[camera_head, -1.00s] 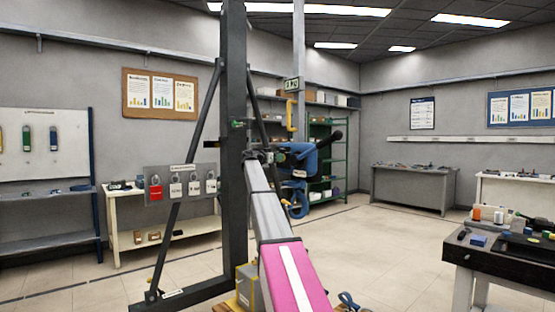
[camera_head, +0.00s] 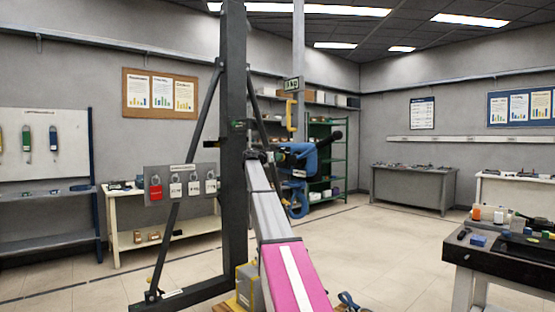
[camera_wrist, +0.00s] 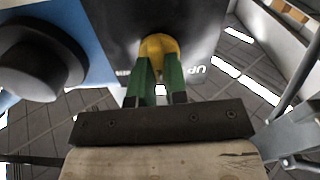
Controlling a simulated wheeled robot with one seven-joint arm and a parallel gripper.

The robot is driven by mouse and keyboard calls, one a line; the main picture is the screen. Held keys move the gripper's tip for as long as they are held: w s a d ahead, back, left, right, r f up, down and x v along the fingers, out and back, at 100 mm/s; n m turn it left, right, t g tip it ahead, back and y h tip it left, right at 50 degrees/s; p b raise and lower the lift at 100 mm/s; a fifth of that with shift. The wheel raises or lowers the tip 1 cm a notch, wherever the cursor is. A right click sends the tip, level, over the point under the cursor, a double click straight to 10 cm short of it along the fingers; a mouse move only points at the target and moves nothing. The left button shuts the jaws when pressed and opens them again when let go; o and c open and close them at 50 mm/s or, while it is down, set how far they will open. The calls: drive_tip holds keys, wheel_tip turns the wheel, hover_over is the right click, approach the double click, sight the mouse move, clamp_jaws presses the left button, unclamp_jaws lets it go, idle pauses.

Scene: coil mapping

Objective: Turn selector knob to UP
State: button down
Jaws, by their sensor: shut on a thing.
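In the wrist view, the yellow selector knob (camera_wrist: 158,44) sits on a dark panel (camera_wrist: 203,32). The white letters UP (camera_wrist: 195,70) show upside down on the panel, right of the knob. My gripper (camera_wrist: 158,66) has green fingers, one on each side of the knob, and is shut on it. The fingers hide part of the knob, so its exact pointing direction is hard to tell.
A blue surface with a black cylinder (camera_wrist: 35,60) lies left of the panel in the wrist view. In the head view, a dark post (camera_head: 233,130) stands left of the blue body. A dark-topped table (camera_head: 500,262) is at right. Open floor lies between.

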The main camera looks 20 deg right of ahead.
drive_tip(key=n, duration=0.6)
drive_tip(key=shift+w+n, duration=0.1)
drive_tip(key=shift+n, duration=0.2)
drive_tip(key=shift+a, duration=0.1)
idle(0.4)
drive_tip(key=c, duration=1.1)
unclamp_jaws()
drive_tip(key=shift+c, duration=0.2)
drive_tip(key=v, duration=1)
drive_tip(key=shift+a, duration=0.35)
drive_tip(key=shift+f, duration=0.1)
